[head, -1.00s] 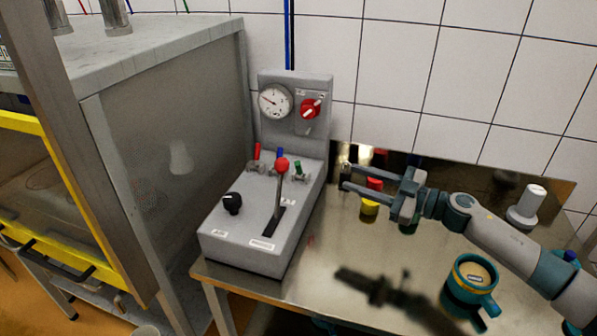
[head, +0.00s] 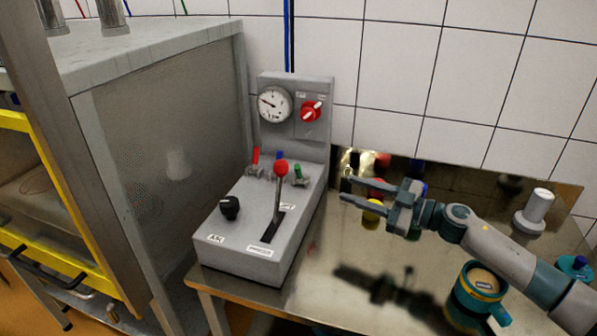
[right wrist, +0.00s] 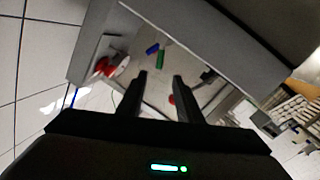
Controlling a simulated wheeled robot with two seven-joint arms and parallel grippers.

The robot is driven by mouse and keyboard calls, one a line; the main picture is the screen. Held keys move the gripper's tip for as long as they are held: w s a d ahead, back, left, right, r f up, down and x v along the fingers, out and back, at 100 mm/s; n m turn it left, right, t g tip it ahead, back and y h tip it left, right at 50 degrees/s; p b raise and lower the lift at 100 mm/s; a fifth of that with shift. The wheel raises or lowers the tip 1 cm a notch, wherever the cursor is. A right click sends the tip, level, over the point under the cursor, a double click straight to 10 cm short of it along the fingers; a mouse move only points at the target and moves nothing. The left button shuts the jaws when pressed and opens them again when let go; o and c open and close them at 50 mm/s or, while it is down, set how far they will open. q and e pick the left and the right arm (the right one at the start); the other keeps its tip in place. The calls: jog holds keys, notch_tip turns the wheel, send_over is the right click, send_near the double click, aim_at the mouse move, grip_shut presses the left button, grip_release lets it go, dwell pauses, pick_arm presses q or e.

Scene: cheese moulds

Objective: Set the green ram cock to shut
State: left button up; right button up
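The green ram cock (head: 299,174) stands on the grey control box (head: 228,255), at the right end of a row with a red cock (head: 255,159) and a blue cock (head: 279,158). Its green handle points up and leans slightly left. It also shows in the right wrist view (right wrist: 160,60), ahead of the fingers. My right gripper (head: 344,192) is open and empty, to the right of the box, with its fingers pointing left toward the cock and apart from it. It also shows in the right wrist view (right wrist: 160,78). My left gripper is not in view.
A red-knobbed lever (head: 281,168) stands in front of the cocks, with a black knob (head: 230,207) left of it. A gauge (head: 274,104) and red switch (head: 311,111) are behind. A yellow-and-red object (head: 372,211) sits behind my gripper; a teal mug (head: 477,290) stands at right.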

aim_at(301, 173)
jog(key=p+x, duration=0.2)
jog(key=x, duration=1.3)
jog(key=shift+w+a, duration=0.15)
jog(key=shift+a, duration=0.05)
jog(key=shift+w+a, duration=0.2)
jog(key=shift+a, duration=0.2)
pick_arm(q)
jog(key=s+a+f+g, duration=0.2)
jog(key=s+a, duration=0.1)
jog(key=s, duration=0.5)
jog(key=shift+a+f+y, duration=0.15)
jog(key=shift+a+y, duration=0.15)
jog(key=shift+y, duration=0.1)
pick_arm(e)
grip_shut()
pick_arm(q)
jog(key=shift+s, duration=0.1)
